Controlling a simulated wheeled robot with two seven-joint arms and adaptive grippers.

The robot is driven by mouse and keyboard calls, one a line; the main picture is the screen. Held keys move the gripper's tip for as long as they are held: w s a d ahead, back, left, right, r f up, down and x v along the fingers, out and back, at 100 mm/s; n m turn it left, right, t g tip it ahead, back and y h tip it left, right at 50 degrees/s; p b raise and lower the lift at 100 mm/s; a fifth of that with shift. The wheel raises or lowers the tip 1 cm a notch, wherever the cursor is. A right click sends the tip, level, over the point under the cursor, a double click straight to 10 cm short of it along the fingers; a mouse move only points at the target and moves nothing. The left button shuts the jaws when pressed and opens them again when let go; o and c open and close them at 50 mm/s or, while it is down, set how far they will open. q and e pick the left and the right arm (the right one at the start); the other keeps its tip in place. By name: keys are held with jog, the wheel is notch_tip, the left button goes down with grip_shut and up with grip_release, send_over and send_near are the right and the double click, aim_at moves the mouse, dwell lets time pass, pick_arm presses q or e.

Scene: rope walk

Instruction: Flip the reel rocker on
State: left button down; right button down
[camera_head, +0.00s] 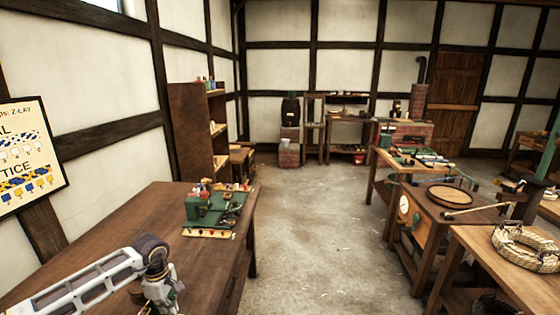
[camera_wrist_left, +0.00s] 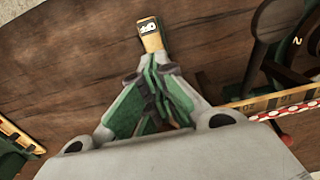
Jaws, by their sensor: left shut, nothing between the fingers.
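A green machine (camera_head: 205,208) stands on the dark wooden table at the left, with small levers and knobs on its base board. I cannot single out the reel rocker in the head view. In the left wrist view a small wooden block (camera_wrist_left: 152,42) with a white and black face lies just beyond my left fingertips; I cannot tell if it is the rocker. My left gripper (camera_wrist_left: 150,82) is shut and empty, pointing at this block, apparently just short of it. In the head view my left gripper (camera_head: 165,298) is low at the table's front. My right gripper is out of view.
The dark table (camera_head: 110,220) is mostly clear around the machine. In the wrist view a numbered wooden strip (camera_wrist_left: 270,103) and a red-and-white dotted strip (camera_wrist_left: 285,112) lie to the right. A rope coil (camera_head: 525,245) lies on the right-hand bench. Open floor (camera_head: 320,230) separates the tables.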

pick_arm(q)
jog(key=shift+r+p, duration=1.3)
jog(key=shift+r, duration=1.55)
jog(key=shift+f, duration=0.1)
